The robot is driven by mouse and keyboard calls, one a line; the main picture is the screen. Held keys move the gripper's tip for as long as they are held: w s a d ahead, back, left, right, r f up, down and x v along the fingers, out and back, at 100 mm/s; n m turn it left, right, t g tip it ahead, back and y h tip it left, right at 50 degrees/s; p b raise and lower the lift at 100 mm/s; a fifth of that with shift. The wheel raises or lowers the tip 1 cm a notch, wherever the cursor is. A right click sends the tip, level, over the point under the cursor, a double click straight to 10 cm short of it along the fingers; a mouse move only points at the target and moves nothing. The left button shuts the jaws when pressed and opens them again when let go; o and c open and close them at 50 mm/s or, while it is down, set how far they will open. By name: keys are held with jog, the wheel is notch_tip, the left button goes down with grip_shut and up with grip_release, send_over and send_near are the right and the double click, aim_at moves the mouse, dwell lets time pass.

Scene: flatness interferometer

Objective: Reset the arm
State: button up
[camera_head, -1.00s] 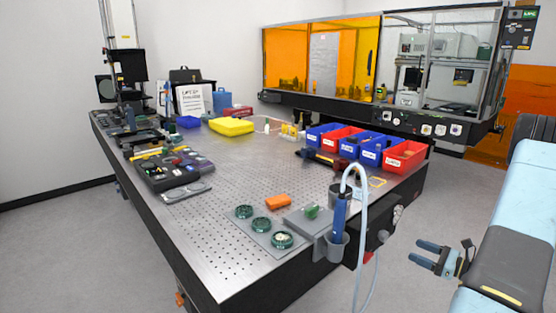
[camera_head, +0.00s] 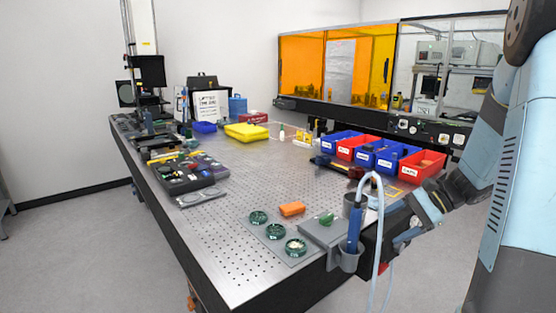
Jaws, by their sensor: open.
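My arm (camera_head: 503,150) comes down from the upper right of the head view, in light blue and dark grey. It bends left at the wrist (camera_head: 430,203). My gripper (camera_head: 400,222) is at the right front corner of the perforated optical table (camera_head: 262,185), just right of the blue handled tool (camera_head: 355,225) in its grey holder. The jaws are open, and I see nothing held between them. I cannot tell whether a finger touches the table edge.
A pale hose (camera_head: 379,240) loops from the tool beside my gripper. Red and blue bins (camera_head: 423,167) stand on the table behind my wrist. Green round dishes (camera_head: 276,232) and an orange block (camera_head: 292,209) lie left of the holder. An orange-windowed enclosure (camera_head: 301,62) stands behind.

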jog(key=s+a+r+n+t+h, duration=0.2)
jog(key=s+r+n+h, duration=0.3)
jog(key=s, duration=0.4)
jog(key=s+a+r+n+t+h, duration=0.2)
jog(key=s+a+r+n+h, duration=0.3)
jog(key=s+r+n, duration=0.2)
jog(key=shift+s+r+h, duration=0.3)
jog(key=shift+s+r, duration=0.7)
jog(key=shift+r, duration=0.25)
jog(key=shift+c, duration=0.4)
